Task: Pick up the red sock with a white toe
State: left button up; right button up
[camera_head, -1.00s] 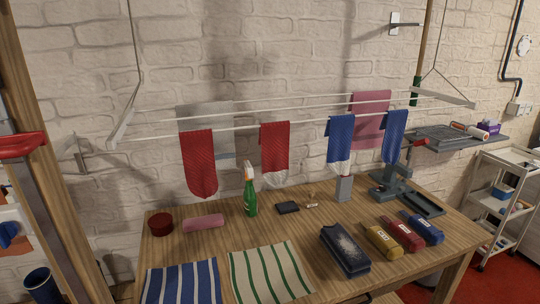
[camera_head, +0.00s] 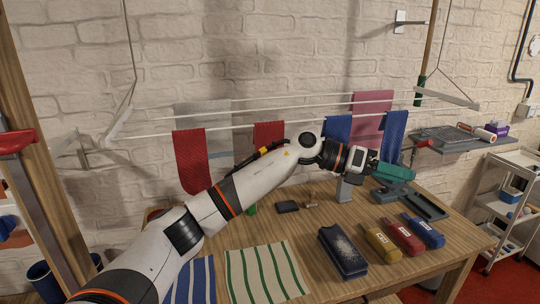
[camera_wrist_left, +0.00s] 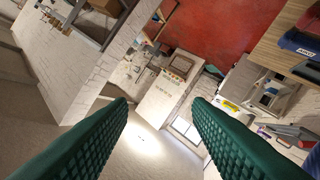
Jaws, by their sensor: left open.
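A red sock (camera_head: 268,133) hangs over the drying rack's rod at mid-rack; my left arm hides its lower part, where the white toe showed earlier. Another red sock (camera_head: 190,160) hangs at the left of the rack and shows no white toe. My left gripper (camera_head: 396,172) reaches past both red socks to the right, in front of the blue socks. In the left wrist view its green fingers stand apart (camera_wrist_left: 160,112) with nothing between them. My right gripper is not in view.
Blue socks (camera_head: 338,128) and a pink cloth (camera_head: 369,104) hang at the rack's right. The wooden table (camera_head: 300,225) below bears striped cloths (camera_head: 265,272), a dark brush (camera_head: 343,252) and several coloured rolls (camera_head: 382,243). A wall shelf (camera_head: 460,143) is at the right.

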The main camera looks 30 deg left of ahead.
pick_arm(q)
jog(key=s+a+r+m+y, duration=0.1)
jog(key=a+r+y, duration=0.3)
jog(key=a, duration=0.4)
jog(key=s+a+r+m+y, duration=0.1)
jog(key=a+r+m+y, duration=0.1)
jog(key=a+r+y, duration=0.45)
jog(key=n+g+y, duration=0.1)
jog(key=n+y, duration=0.1)
send_near(266, 125)
jog(key=p+x, duration=0.1)
jog(key=x, duration=0.4)
jog(key=shift+w+f, duration=0.15)
jog(key=shift+f, duration=0.2)
jog(key=shift+w+f+p, duration=0.25)
jog(key=shift+f+p, duration=0.1)
jog(key=shift+f, duration=0.15)
jog(key=x, duration=0.1)
jog(key=p+x, duration=0.1)
jog(key=x, duration=0.1)
jog(key=shift+w+f, duration=0.2)
jog(key=shift+w, duration=0.1)
jog(key=shift+w+f, duration=0.1)
jog(key=shift+f, duration=0.3)
jog(key=shift+c, duration=0.4)
jog(key=shift+r, duration=0.1)
grip_shut()
